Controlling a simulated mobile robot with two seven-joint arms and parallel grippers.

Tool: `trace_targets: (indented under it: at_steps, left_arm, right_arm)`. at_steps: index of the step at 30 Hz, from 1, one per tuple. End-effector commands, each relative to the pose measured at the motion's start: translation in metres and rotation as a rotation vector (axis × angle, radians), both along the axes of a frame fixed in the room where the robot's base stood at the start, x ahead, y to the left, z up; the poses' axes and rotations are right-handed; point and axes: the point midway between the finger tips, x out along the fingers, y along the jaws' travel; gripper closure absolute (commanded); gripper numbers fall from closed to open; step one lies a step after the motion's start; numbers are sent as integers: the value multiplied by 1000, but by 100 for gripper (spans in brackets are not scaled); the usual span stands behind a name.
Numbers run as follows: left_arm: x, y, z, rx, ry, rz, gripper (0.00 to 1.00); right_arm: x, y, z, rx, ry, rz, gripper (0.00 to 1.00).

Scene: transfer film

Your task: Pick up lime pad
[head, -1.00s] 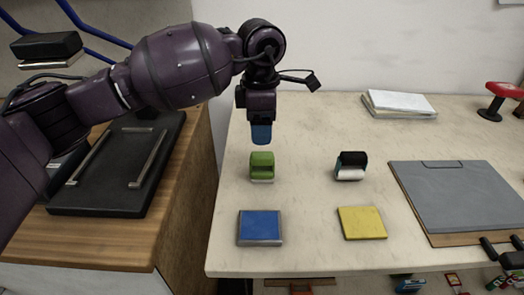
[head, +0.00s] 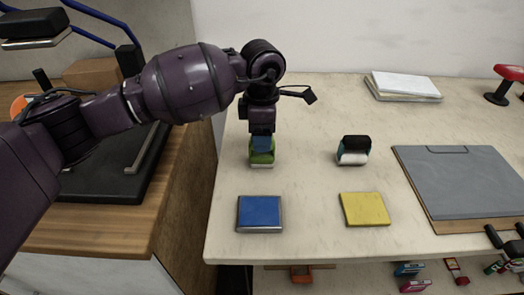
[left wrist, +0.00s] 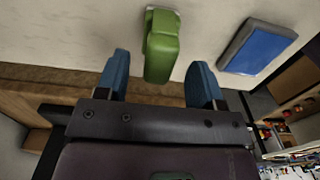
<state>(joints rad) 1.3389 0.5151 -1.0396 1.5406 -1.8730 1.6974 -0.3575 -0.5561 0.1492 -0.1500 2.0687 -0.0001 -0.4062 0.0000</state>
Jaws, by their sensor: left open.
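In the left wrist view the lime pad (left wrist: 161,48) lies ahead of the gap between the two blue fingers of my left gripper (left wrist: 160,80). The fingers are wide apart and hold nothing.
A blue pad (head: 260,214) lies in front of the lime one. A yellow pad (head: 364,209) and a black-and-white holder-like thing (head: 354,151) are to the right. A grey clipboard (head: 460,180) and white papers (head: 403,87) lie farther right. A wooden counter (head: 110,228) adjoins at left.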

Motion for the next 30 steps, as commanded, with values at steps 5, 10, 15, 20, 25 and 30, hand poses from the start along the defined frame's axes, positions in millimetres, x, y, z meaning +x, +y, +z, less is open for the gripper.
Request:
trace_targets:
  at_steps: [5, 10, 15, 20, 25, 30]
  left_arm:
    - [0, 0, -23, 1, 2, 2, 38]
    - [1, 0, -24, 1, -1, 1, 38]
    - [1, 0, -24, 1, -1, 1, 54]
    - [1, 0, -24, 0, -1, 1, 78]
    - [1, 0, -23, 0, -1, 1, 93]
    - [1, 0, -22, 0, -1, 1, 93]
  right_arm:
    - [0, 2, -3, 6, 5, -4, 57]
    - [-1, 2, -3, 7, 6, -6, 57]
    - [-2, 2, -3, 6, 8, -5, 57]
    - [-3, 0, -4, 2, 9, -2, 57]
    - [-4, -1, -4, -4, 10, 1, 57]
    - [-4, -2, -3, -6, 9, 4, 57]
